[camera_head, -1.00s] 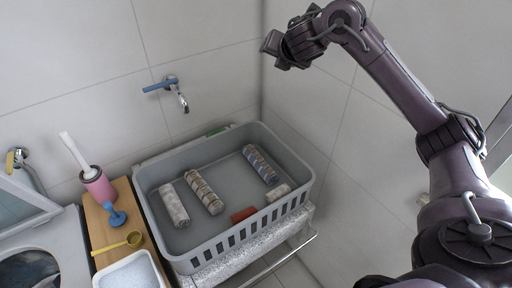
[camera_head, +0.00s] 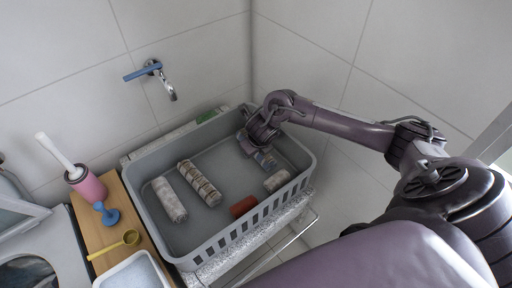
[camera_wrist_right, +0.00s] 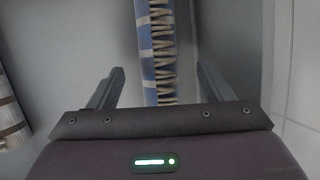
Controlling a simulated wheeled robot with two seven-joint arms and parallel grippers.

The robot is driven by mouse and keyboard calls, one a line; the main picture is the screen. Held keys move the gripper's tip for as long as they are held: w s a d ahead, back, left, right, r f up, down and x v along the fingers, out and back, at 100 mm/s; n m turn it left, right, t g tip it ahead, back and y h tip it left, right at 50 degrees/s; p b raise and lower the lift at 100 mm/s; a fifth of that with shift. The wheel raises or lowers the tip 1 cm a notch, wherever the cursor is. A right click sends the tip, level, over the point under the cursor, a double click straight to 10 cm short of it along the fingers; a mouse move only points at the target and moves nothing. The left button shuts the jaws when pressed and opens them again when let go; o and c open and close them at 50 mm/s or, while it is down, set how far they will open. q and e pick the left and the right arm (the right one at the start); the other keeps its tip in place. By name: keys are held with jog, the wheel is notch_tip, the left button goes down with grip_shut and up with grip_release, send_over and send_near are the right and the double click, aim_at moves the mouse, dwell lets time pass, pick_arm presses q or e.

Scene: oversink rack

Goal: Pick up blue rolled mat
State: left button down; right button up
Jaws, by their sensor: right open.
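The blue rolled mat (camera_head: 265,160) lies in the grey basket (camera_head: 227,233), near its right side. In the head view my right gripper (camera_head: 254,149) is over it and hides much of it. In the right wrist view the blue mat, tied with tan cord (camera_wrist_right: 158,50), runs lengthwise between the two open fingers (camera_wrist_right: 158,88). The fingers stand apart on either side of it and I see no contact. My left gripper is not in view.
The basket also holds a white roll (camera_head: 169,199), a tan-banded roll (camera_head: 199,183), a red roll (camera_head: 243,206) and a small pale roll (camera_head: 277,181). The basket's right wall and the tiled wall are close to my right arm. A wooden board (camera_head: 92,229) with brushes stands left.

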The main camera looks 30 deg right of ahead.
jog(key=x, duration=0.3)
jog(key=shift+w+r, duration=0.1)
jog(key=shift+w+f, duration=0.2)
jog(key=shift+f, duration=0.15)
jog(key=c, duration=1.1)
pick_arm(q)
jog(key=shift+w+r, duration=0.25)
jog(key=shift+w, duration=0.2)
pick_arm(e)
jog(key=shift+r, duration=0.1)
